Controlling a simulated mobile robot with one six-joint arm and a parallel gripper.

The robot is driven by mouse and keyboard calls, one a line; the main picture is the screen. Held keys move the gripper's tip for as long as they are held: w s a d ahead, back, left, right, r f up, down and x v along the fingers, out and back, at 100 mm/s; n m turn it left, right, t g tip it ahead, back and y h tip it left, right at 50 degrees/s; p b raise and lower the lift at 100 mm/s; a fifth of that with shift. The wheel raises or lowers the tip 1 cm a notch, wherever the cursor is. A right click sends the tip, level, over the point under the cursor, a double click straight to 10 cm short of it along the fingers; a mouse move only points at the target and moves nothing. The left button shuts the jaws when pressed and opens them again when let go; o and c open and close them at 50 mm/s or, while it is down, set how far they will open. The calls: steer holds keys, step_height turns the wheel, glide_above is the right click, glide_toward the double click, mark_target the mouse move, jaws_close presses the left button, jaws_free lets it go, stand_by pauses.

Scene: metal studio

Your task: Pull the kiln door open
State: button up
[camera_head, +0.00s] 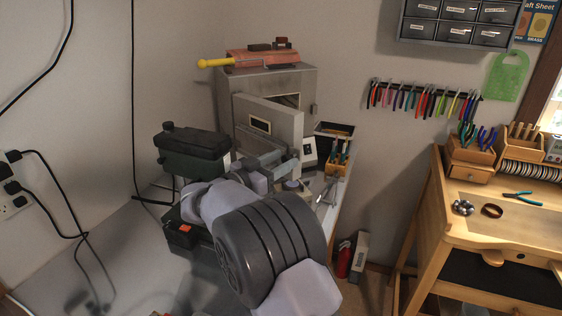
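The kiln (292,79) is a grey metal box on the bench against the back wall. Its pale grey door (278,116), with a small framed window, stands ajar. A dark gap shows along its upper edge. My arm reaches up from the front, and my gripper (279,160) is at the lower front of the door, close to it. The fingertips and any handle there are too small and overlapped to make out, so I cannot tell whether they touch or grip.
A dark green case (190,146) stands left of my arm. A small white box with a dark display (309,151) and a wooden tool holder (336,168) are right of the door. A wooden workbench (490,237) is at right.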

steer(key=s+d+r+p, duration=0.1)
steer(key=s+r+p, duration=0.1)
steer(key=s, duration=0.6)
steer(key=s+d+r+p, duration=0.2)
steer(key=s+r, duration=0.1)
steer(key=s, duration=0.4)
steer(key=shift+s+d, duration=0.15)
steer(key=shift+s, duration=0.2)
